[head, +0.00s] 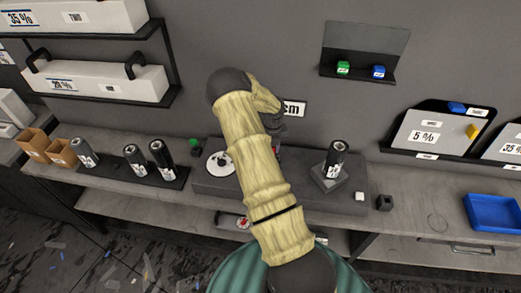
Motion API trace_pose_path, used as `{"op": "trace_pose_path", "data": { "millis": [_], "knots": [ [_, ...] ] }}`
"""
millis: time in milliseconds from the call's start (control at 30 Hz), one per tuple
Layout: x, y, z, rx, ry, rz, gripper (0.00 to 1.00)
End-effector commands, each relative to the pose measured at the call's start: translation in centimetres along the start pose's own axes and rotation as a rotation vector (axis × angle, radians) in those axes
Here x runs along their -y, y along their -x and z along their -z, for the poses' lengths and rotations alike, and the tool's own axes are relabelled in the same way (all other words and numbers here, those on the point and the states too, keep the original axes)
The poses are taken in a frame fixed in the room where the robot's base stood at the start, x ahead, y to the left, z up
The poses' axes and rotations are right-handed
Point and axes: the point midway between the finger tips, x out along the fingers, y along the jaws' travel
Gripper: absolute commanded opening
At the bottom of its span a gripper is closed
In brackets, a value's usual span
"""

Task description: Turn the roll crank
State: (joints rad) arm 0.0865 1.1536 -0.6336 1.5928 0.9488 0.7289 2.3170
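My arm reaches up over the middle of the workbench and bends down at the far side. The end of the arm, with the dark part of my gripper (273,125), is small and mostly hidden behind the arm, so whether it is open or shut is unclear. A low dark grey platform (205,186) lies below it on the bench. A white disc (220,164) with a dark centre sits on the platform, left of the arm. A dark upright roll (335,160) stands on a small block at the right. I cannot make out the roll crank for certain.
Several dark rolls (134,160) stand on a tray at the left, near brown boxes (62,153). A blue tray (493,212) lies at the far right. A small shelf (350,73) holds green and blue cubes. A small dark cube (384,203) sits near the front edge.

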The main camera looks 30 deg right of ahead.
Motion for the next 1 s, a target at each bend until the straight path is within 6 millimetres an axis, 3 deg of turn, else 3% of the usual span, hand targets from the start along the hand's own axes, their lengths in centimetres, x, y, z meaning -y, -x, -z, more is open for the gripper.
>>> {"op": "trace_pose_path", "data": {
  "millis": [200, 567, 600, 700, 1000],
  "knots": [
    [1.21, -0.14, 0.24, -0.004, -0.045, 0.0, 0.0],
    [1.3, -0.15, 0.26, -0.004, -0.049, 0.0, 0.0],
    [1.3, -0.15, 0.27, -0.005, -0.049, 0.0, 0.29],
    [1.26, -0.14, 0.25, -0.004, -0.048, 0.0, 0.49],
    [1.16, 0.0, 0.13, -0.001, -0.046, 0.0, 0.49]
  ]
}}
